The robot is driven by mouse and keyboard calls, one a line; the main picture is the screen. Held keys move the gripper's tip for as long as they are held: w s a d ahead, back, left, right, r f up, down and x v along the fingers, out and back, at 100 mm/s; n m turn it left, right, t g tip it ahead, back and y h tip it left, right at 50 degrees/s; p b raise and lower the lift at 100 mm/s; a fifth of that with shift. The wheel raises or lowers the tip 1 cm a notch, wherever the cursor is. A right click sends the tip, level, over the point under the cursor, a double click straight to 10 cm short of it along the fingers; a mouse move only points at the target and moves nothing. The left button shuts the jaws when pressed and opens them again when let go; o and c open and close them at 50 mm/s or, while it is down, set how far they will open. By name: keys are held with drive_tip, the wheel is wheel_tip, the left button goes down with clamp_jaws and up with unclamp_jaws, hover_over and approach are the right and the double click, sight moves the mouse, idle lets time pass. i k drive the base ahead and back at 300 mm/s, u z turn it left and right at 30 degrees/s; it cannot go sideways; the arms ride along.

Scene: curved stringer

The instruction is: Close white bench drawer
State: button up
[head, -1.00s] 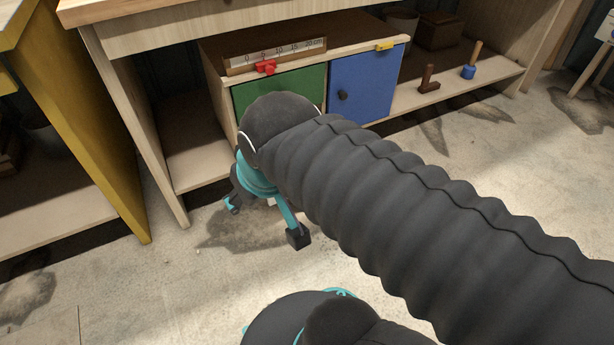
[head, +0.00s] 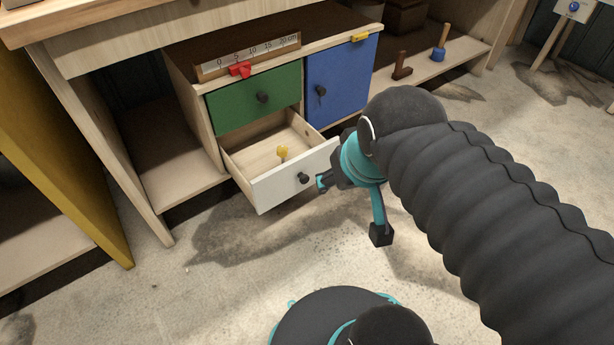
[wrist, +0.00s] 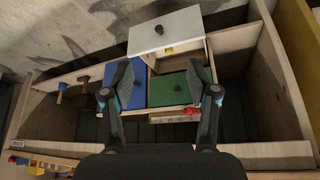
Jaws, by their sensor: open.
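The white bench drawer (head: 290,180) is pulled out below the green drawer in the head view, with a dark round knob (head: 304,178) on its front. A small yellow object (head: 282,152) lies inside it. My gripper (head: 350,208) is open and empty, just right of the white front; whether it touches is hard to tell. In the wrist view the white front (wrist: 166,34) lies beyond my spread fingers (wrist: 160,90), toward the top, its knob at the upper centre. The drawer's interior is mostly hidden there.
The green drawer (head: 255,101) and blue door (head: 341,82) are shut. A ruler with a red slider (head: 240,69) sits above them. A yellow panel (head: 62,145) stands at left. A brown peg (head: 402,66) and a blue-based peg (head: 441,42) stand on the right shelf.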

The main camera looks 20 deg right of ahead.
sight(248, 152)
drive_tip(key=k, duration=0.5)
drive_tip(key=u, duration=1.5)
drive_tip(key=i, duration=0.7)
drive_tip(key=z, duration=0.95)
